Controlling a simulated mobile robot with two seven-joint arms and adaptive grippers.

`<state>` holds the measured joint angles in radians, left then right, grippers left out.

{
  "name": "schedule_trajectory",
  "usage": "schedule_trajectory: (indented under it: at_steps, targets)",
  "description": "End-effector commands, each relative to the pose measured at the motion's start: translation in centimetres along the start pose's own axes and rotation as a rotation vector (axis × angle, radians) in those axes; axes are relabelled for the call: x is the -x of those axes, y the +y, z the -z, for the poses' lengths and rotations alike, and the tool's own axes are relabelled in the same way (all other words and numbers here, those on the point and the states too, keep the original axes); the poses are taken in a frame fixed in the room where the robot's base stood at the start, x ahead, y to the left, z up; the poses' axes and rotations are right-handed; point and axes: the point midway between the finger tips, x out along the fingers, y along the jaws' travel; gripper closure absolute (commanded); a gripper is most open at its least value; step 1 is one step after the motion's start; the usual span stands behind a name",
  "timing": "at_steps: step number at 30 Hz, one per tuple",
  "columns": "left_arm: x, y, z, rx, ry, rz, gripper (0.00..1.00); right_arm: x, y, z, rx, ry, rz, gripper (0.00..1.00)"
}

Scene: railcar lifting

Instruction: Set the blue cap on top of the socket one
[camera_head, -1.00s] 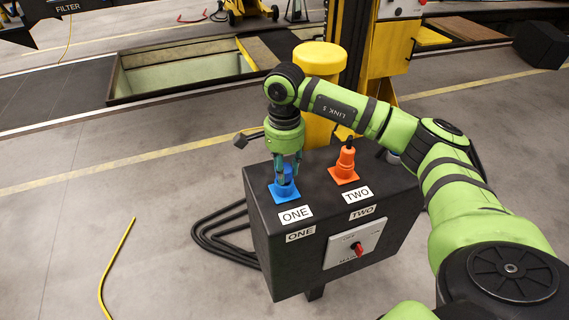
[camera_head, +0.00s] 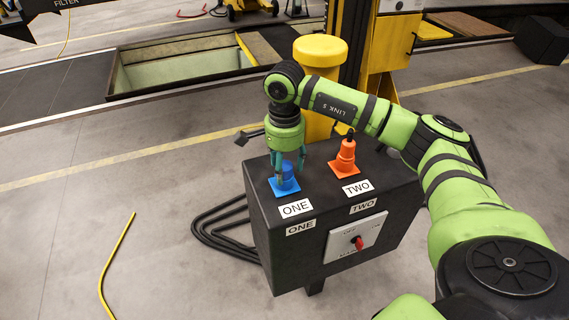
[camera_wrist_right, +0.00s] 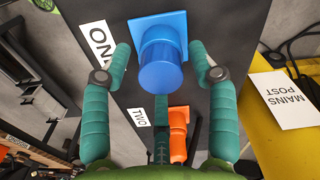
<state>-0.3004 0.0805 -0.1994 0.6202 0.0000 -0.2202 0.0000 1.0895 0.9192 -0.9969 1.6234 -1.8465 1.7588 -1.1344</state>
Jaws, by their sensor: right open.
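The blue cap (camera_head: 287,169) stands upright on the square blue base of socket one (camera_head: 284,187), behind the label ONE on the black box. In the right wrist view the round cap (camera_wrist_right: 162,74) and the square socket base (camera_wrist_right: 160,30) look joined, with no gap visible. My right gripper (camera_head: 289,161) points down over the cap. In the right wrist view its teal fingers (camera_wrist_right: 160,52) are open, one on each side of the cap, with visible gaps. My left gripper is not in view.
Orange socket two (camera_head: 345,162) stands close to the right. The black box (camera_head: 300,255) has a panel with a red switch (camera_head: 358,243). A yellow post (camera_head: 320,52) rises behind. Black cables (camera_head: 215,230) and a yellow hose (camera_head: 116,265) lie on the floor.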

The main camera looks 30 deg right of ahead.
Motion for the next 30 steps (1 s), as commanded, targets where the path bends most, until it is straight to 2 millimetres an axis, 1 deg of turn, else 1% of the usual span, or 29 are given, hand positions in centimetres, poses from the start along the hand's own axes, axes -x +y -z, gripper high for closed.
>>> schedule_trajectory:
  at_steps: [4,6,8,11,16,18,20,21,24,30]
  targets:
    - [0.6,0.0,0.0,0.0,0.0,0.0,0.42,0.7,0.0,0.0,0.0,0.0,0.0,0.41]
    - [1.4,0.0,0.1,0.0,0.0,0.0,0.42,1.4,0.0,0.0,0.0,0.0,0.0,0.41]
    - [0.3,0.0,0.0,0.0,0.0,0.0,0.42,1.9,-0.2,0.0,0.0,0.0,0.006,0.41]
    - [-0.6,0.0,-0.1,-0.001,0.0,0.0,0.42,4.0,-0.2,0.0,0.0,0.0,0.008,0.41]
    - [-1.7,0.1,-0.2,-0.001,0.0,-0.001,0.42,8.1,-0.1,0.0,0.001,0.0,0.008,0.41]
    - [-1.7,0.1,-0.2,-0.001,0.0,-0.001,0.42,9.8,-0.1,0.0,0.0,0.001,0.006,0.41]
    - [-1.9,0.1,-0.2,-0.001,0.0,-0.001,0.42,10.9,-0.1,0.0,0.0,0.0,0.006,0.41]
    - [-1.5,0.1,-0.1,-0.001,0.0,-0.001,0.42,11.5,-0.1,0.0,-0.001,0.002,0.003,0.41]
    - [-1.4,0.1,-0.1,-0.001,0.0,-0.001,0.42,12.4,-0.1,0.0,0.0,0.001,0.002,0.41]
    - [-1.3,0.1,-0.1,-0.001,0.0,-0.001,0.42,13.0,0.0,0.0,0.0,0.0,0.0,0.41]
